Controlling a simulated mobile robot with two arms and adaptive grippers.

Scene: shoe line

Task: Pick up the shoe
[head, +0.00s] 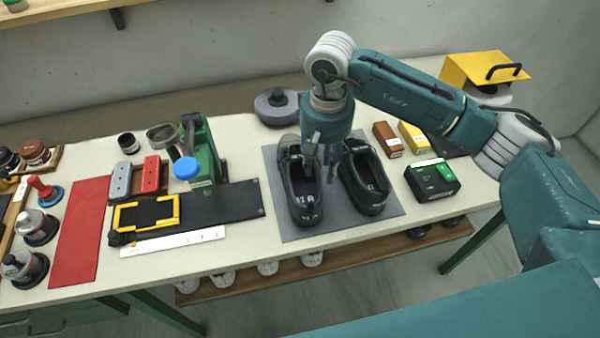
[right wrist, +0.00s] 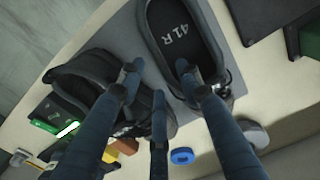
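Two black shoes stand side by side on a grey mat (head: 330,228) in the head view. The left one (head: 306,212), marked "41 R" on its insole, also shows at the top of the right wrist view (right wrist: 222,82). The other shoe (head: 372,205) stands to its right and shows at left in the wrist view (right wrist: 85,75). My right gripper (head: 323,168) points down over the inner side of the 41 R shoe. Its fingers (right wrist: 160,78) are spread apart, with one over that shoe's opening. Whether they touch the shoe is unclear. My left gripper is not in view.
A black and green box (head: 432,180) and small orange and yellow boxes (head: 413,138) stand right of the mat. A green press (head: 203,155) and a black plate (head: 225,200) lie left. A grey round object (head: 277,107) is behind the shoes.

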